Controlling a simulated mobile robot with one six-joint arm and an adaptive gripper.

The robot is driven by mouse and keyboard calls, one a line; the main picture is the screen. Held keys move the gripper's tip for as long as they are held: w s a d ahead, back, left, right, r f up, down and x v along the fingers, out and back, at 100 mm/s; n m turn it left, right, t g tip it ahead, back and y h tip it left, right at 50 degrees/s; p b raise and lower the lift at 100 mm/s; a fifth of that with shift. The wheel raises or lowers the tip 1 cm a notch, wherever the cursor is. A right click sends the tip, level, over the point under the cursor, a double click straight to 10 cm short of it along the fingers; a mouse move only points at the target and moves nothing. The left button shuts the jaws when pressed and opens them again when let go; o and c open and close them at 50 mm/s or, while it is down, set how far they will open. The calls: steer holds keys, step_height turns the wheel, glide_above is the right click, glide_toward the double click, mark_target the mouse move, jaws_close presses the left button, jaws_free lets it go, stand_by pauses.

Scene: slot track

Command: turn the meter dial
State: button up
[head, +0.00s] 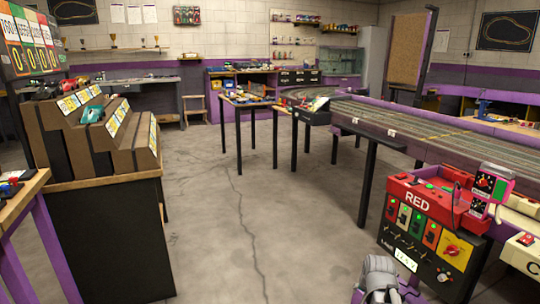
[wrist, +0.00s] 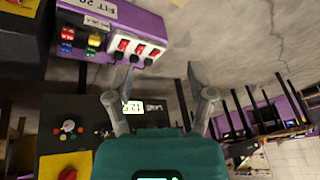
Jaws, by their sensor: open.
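Two boxes that may be the meter stand at the right in the head view. A small upright meter (head: 490,185) with a dark round dial on its face stands on the red control station. Below it, a yellow panel with a red-orange knob (head: 452,250) sits on the station's front, near a lit display (head: 405,259). The wrist view shows a red knob on yellow (wrist: 68,173) at the lower left and a lit display (wrist: 132,107) behind the left finger. My gripper (wrist: 160,75) is open with nothing between its fingers. In the head view, only part of my arm shows at the bottom.
A purple box with red switches (wrist: 135,48) is at the top of the wrist view. The long slot track (head: 440,128) runs behind the red station (head: 415,195). A stepped display stand (head: 95,135) is at the left. Concrete floor (head: 235,215) is clear between.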

steer(key=s+a+r+n+g+p, duration=0.2)
steer(key=s+a+r+n+p, duration=0.1)
steer(key=s+a, duration=0.25)
steer(key=s+a+r+n+g+p, duration=0.2)
steer(key=s+a+r+n+p, duration=0.1)
steer(key=s+a, duration=0.3)
step_height(320, 180, up, 36)
steer(key=w+a+p, duration=0.1)
steer(key=p, duration=3.5)
steer(key=shift+a+r+y+p, duration=0.15)
steer(key=shift+r+y+p, duration=0.15)
steer(key=shift+p, duration=0.1)
steer(key=shift+f, duration=0.1)
